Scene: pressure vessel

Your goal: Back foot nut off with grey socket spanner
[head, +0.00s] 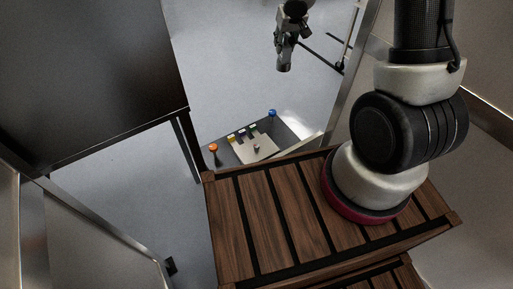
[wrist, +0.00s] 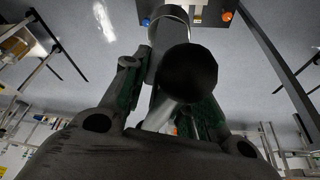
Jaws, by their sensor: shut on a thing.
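My gripper (head: 284,62) hangs at the top middle of the head view, above the grey floor. In the wrist view my gripper (wrist: 165,95) has its two green-padded fingers closed around a grey tool, which looks like the grey socket spanner (wrist: 159,68). A dark round end of it faces the camera, and a lighter cylindrical end points away toward the top of the picture. In the head view the tool is too small and dark to make out. I cannot identify the back foot nut in either view.
A grey tray (head: 212,163) with orange and blue knobs and several coloured blocks lies below and beyond the brown slatted platform (head: 265,215). A large dark panel (head: 90,70) fills the upper left. Open floor (head: 110,180) shows at left.

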